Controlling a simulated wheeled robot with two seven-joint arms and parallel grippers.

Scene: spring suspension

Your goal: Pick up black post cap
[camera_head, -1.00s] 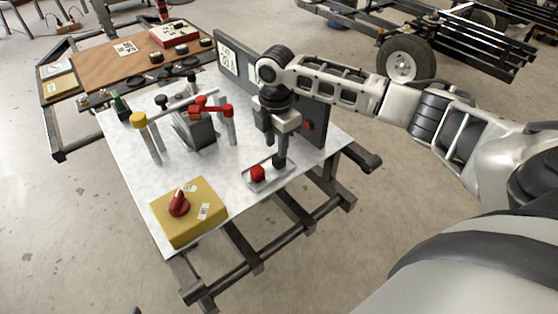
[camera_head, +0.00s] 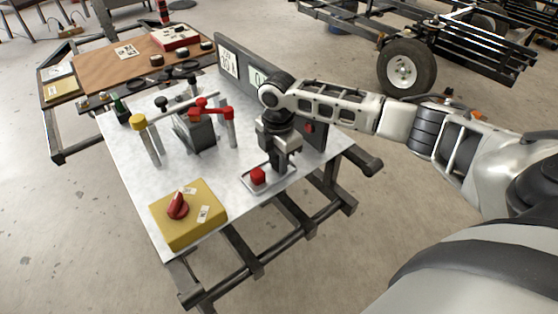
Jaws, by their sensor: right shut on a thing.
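My right gripper (camera_head: 281,167) is over the right part of a small shallow metal tray (camera_head: 251,185) on the white table. It is shut on the black post cap, which is mostly hidden by the dark fingers. A red cap (camera_head: 258,176) sits in the tray just left of the fingers. My left gripper is not in view.
A yellow box with a red knob (camera_head: 178,206) stands at the table's front left corner. A dark upright panel (camera_head: 246,72) is behind my right arm.

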